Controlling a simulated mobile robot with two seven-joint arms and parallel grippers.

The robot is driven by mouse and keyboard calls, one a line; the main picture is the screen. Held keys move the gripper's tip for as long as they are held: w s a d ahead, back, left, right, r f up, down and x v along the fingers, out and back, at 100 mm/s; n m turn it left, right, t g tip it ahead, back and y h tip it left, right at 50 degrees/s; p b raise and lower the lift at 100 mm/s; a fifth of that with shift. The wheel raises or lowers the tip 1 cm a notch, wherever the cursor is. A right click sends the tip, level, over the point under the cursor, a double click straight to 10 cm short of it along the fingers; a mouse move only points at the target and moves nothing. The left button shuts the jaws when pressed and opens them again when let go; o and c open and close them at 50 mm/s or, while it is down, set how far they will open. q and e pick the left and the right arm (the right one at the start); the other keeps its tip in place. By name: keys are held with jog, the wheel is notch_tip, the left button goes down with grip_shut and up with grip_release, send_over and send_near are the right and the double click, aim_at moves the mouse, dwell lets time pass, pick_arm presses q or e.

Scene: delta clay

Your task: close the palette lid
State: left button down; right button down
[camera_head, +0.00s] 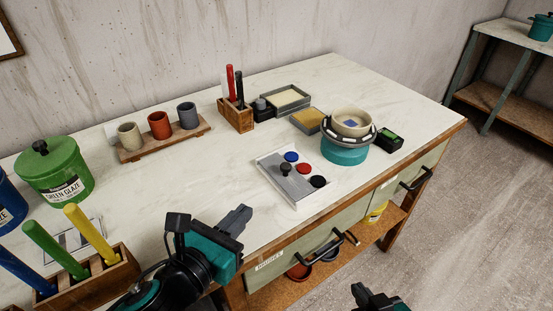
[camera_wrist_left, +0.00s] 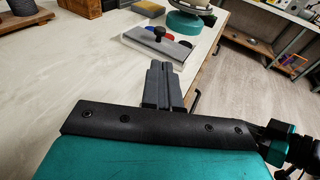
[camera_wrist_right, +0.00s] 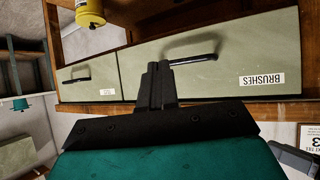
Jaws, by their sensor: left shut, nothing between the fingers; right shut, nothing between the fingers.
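The palette (camera_head: 297,202) is a white tray on the tabletop near its front edge. Its grey lid (camera_head: 281,175) with a black knob (camera_head: 286,169) covers the left part. Blue, red and black paint wells show uncovered along the right side. In the left wrist view the lid (camera_wrist_left: 165,48) and knob (camera_wrist_left: 159,33) lie beyond my fingertips. My left gripper (camera_head: 240,216) is shut and empty, in front of and left of the palette, apart from it. My right gripper (camera_head: 364,292) is shut and empty, low in front of the table; its wrist view shows the drawer fronts.
A banding wheel (camera_head: 345,153) with a bowl (camera_head: 351,121) stands right of the palette. A yellow sponge box (camera_head: 307,120) and a tool block (camera_head: 236,116) are behind. A brush holder (camera_head: 95,283) stands front left. Drawer handles (camera_head: 324,246) stick out below.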

pick_arm(q)
jog(key=shift+w+d+f, duration=0.1)
jog(key=shift+w+d, duration=0.25)
jog(key=shift+w, duration=0.25)
send_near(299, 177)
jog(key=w, duration=0.1)
jog(key=w+r, duration=0.1)
jog(key=w+a, duration=0.1)
jog(key=w, duration=0.1)
jog(key=shift+w+r+b, duration=0.1)
jog(key=shift+r+b, duration=0.2)
jog(key=shift+x, duration=0.85)
pick_arm(e)
jog(key=shift+s+f, duration=0.55)
jog(key=shift+f, duration=0.1)
pick_arm(q)
jog(key=w+d, duration=0.2)
jog(key=d, duration=0.1)
jog(key=w+d, duration=0.1)
jog(key=shift+d, duration=0.4)
jog(key=shift+d+r, duration=0.15)
jog(key=shift+r, duration=0.05)
pick_arm(e)
jog(key=shift+s+a, duration=0.15)
jog(key=shift+s, duration=0.1)
pick_arm(q)
jog(key=shift+r, duration=0.15)
pick_arm(e)
jog(key=shift+r, duration=0.1)
